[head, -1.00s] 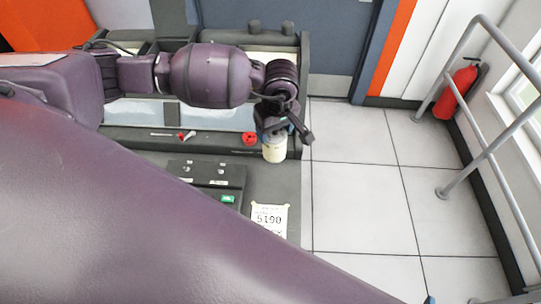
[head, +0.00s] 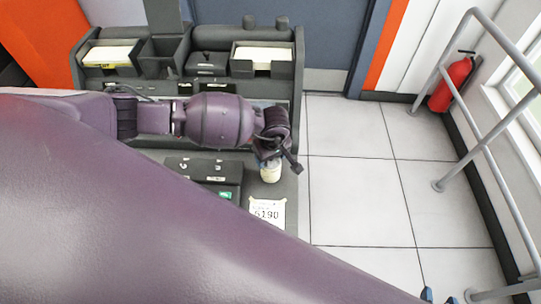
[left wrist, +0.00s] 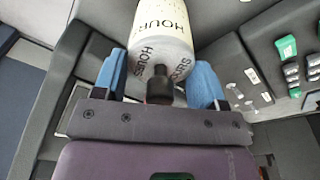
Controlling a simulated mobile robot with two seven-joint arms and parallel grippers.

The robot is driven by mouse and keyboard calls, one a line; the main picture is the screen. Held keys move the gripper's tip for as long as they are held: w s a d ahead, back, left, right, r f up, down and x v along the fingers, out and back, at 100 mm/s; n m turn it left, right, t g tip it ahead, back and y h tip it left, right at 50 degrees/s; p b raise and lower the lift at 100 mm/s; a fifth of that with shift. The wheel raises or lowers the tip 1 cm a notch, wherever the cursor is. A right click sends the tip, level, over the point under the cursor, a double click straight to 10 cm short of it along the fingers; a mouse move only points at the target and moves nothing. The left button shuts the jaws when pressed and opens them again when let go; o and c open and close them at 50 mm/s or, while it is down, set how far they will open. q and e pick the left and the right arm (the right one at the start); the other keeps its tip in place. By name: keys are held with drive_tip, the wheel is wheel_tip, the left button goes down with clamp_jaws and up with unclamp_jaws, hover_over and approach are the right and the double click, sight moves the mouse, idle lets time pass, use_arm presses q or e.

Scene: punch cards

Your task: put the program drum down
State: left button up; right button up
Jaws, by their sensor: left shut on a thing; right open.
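The program drum is a cream cylinder with dark printed lettering; it shows in the head view (head: 270,172) at the right end of the desk and in the left wrist view (left wrist: 165,28). My left gripper (head: 271,152) is shut on it, with blue fingers on either side of the drum's end and a black knob (left wrist: 160,86) between them. Whether the drum's lower end touches the desk top (head: 236,157) is hard to tell. Only the blue fingertips of my right gripper (head: 439,297) show at the bottom edge of the head view, apart and empty.
A printed white card (head: 267,213) lies on the desk just in front of the drum. A dark control box (head: 208,169) with a green key stands to its left. Card trays (head: 262,57) line the back. Tiled floor (head: 350,180) lies right of the desk edge.

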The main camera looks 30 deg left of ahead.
use_arm(q)
drive_tip(key=shift+f, duration=0.2)
drive_tip(key=o, duration=1.4)
drive_tip(key=shift+r, duration=0.15)
